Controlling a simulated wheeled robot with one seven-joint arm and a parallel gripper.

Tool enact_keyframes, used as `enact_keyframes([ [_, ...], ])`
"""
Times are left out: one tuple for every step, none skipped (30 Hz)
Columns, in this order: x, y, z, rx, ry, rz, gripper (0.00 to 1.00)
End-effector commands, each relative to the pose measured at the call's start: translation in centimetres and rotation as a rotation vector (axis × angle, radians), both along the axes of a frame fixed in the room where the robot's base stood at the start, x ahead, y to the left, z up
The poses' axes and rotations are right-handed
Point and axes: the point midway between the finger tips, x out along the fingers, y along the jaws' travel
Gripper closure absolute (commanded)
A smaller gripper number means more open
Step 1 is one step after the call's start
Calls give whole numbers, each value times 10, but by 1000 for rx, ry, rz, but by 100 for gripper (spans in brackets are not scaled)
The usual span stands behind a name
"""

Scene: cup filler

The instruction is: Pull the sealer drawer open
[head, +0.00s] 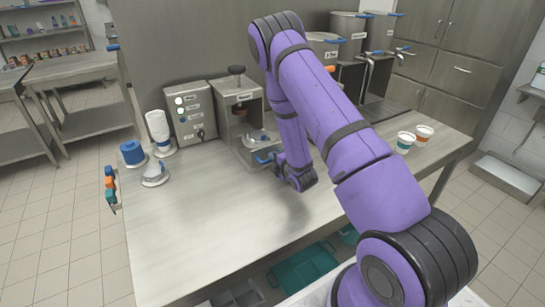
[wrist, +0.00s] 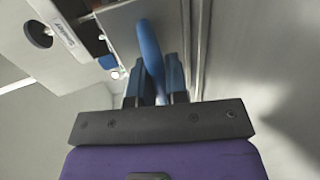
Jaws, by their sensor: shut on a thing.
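The sealer (head: 236,96) is a grey metal machine on the counter, and its label shows in the wrist view (wrist: 65,35). Its drawer (head: 262,148) is low on the front and appears to stand out from the body; how far is hard to tell. The drawer's blue handle (head: 265,157) crosses between my fingers in the wrist view (wrist: 149,45). My gripper (wrist: 157,82) is shut on this handle. In the head view my arm's end is beside the drawer, and the fingertips are mostly hidden.
A grey control box (head: 190,112), a white bottle (head: 158,130) and a blue roll (head: 132,152) stand left of the sealer. Two cups (head: 405,142) stand at the right. The counter (head: 200,220) in front is clear.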

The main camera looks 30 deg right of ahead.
Motion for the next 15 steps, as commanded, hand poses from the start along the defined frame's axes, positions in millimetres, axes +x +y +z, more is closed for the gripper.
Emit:
enact_keyframes([
  [0,0,0,0,1,1,100],
  [0,0,0,0,1,1,100],
  [0,0,0,0,1,1,100],
  [0,0,0,0,1,1,100],
  [0,0,0,0,1,1,100],
  [0,0,0,0,1,1,100],
  [0,0,0,0,1,1,100],
  [0,0,0,0,1,1,100],
  [0,0,0,0,1,1,76],
  [0,0,0,0,1,1,69],
  [0,0,0,0,1,1,62],
  [0,0,0,0,1,1,60],
  [0,0,0,0,1,1,60],
  [0,0,0,0,1,1,60],
  [0,0,0,0,1,1,60],
])
